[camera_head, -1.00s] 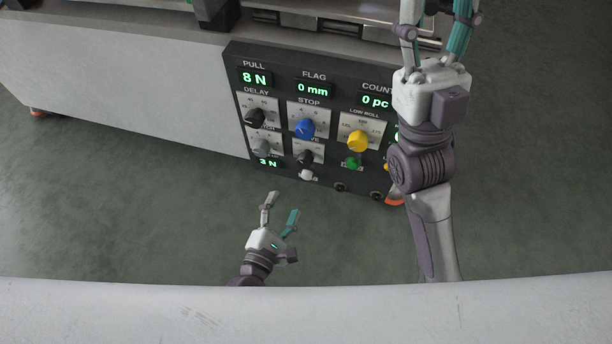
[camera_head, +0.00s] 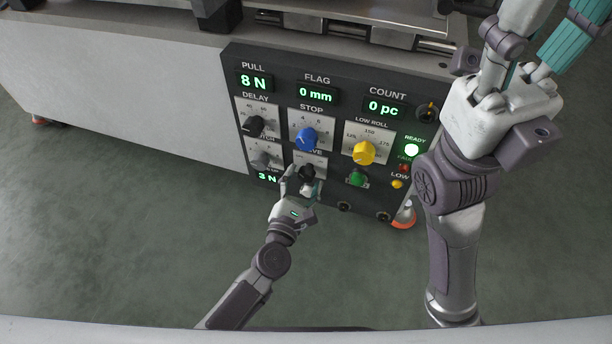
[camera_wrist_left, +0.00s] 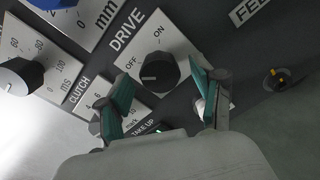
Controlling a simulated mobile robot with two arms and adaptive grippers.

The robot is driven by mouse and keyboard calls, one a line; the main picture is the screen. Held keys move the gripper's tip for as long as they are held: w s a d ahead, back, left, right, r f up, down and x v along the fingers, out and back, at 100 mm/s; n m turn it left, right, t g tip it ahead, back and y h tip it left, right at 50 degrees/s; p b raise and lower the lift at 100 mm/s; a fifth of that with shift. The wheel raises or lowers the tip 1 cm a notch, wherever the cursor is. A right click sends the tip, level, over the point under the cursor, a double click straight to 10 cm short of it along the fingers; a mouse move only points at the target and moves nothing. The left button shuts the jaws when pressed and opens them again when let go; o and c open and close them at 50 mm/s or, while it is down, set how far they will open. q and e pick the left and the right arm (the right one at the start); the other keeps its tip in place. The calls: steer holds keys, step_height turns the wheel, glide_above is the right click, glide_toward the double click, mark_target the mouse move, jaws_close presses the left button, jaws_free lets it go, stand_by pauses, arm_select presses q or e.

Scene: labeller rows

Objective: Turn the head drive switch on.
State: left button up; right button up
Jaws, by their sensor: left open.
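The drive switch is a black rotary knob (camera_wrist_left: 158,72) on a white plate marked DRIVE, OFF and ON, in the middle of the left wrist view. Its pale mark points left, on the OFF side. In the head view the knob (camera_head: 307,172) is low on the control panel, partly covered by my left gripper (camera_head: 300,182). That gripper is open and empty; in the left wrist view its teal-padded fingers (camera_wrist_left: 162,94) stand either side of the knob's lower part, with gaps visible. My right gripper (camera_head: 552,35) is open at the upper right, its fingertips near or past the frame edge.
The dark panel (camera_head: 233,80) also carries a blue knob (camera_head: 307,138), a yellow knob (camera_head: 364,152), a green button (camera_head: 357,179) and a lit READY lamp (camera_head: 411,150). The clutch knob sits close left of the drive switch. The floor (camera_head: 130,240) before the panel is clear.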

arm_select(q)
steer(key=shift+x, duration=0.85)
steer(key=shift+w, duration=0.15)
steer(key=c, duration=1.1)
steer(key=shift+c, duration=0.2)
